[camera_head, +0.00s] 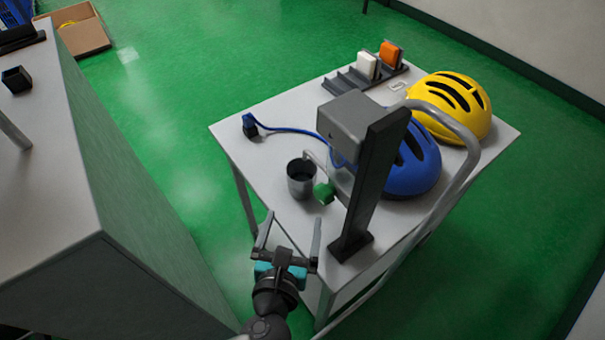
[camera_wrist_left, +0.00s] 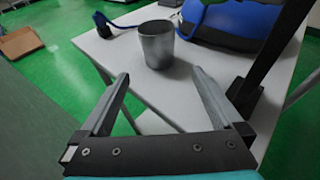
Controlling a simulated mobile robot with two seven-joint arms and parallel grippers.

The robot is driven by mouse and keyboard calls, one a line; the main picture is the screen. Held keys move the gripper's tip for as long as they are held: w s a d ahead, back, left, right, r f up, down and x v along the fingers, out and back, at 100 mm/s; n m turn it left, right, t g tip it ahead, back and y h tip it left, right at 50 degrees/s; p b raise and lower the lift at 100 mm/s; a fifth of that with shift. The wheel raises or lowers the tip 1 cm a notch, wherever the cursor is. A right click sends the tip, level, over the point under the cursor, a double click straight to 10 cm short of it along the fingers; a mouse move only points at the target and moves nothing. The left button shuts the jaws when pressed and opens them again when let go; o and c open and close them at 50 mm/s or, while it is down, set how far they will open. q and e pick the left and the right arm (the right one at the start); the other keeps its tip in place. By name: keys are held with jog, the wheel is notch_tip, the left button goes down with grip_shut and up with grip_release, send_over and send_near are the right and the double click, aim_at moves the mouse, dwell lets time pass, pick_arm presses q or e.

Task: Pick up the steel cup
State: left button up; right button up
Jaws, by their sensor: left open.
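The steel cup (camera_head: 301,180) is dark grey and stands upright on the white table near its left front edge. In the left wrist view the cup (camera_wrist_left: 157,45) is beyond the fingertips, roughly centred between them. My left gripper (camera_head: 292,232) is open and empty at the table's near edge, short of the cup and apart from it. Its two fingers show in the left wrist view (camera_wrist_left: 160,85) with a wide gap. My right gripper is in neither view.
A dark post with a grey box head (camera_head: 357,123) stands right of the cup. A green piece (camera_head: 324,193) is close beside the cup. A blue helmet (camera_head: 405,170), a yellow helmet (camera_head: 470,125) and a blue cable (camera_head: 290,130) are on the table (camera_head: 250,165). A cabinet (camera_head: 60,180) stands left.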

pick_arm(q)
jog(key=b, duration=0.2)
send_near(304, 174)
jog(key=shift+w+d+f, duration=0.15)
jog(key=shift+w+f, duration=0.3)
jog(key=shift+f, duration=0.1)
jog(key=shift+w+f, duration=0.1)
jog(key=shift+w, duration=0.4)
jog(key=x, duration=0.3)
jog(key=b+x, duration=0.1)
jog(key=x, duration=0.1)
jog(key=shift+r, duration=0.3)
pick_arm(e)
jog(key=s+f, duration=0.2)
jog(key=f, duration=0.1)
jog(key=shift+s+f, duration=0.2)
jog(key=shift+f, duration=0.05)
pick_arm(q)
jog(key=shift+c, duration=0.2)
jog(key=c, duration=1.4)
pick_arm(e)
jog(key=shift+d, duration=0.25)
pick_arm(q)
jog(key=shift+r, duration=0.1)
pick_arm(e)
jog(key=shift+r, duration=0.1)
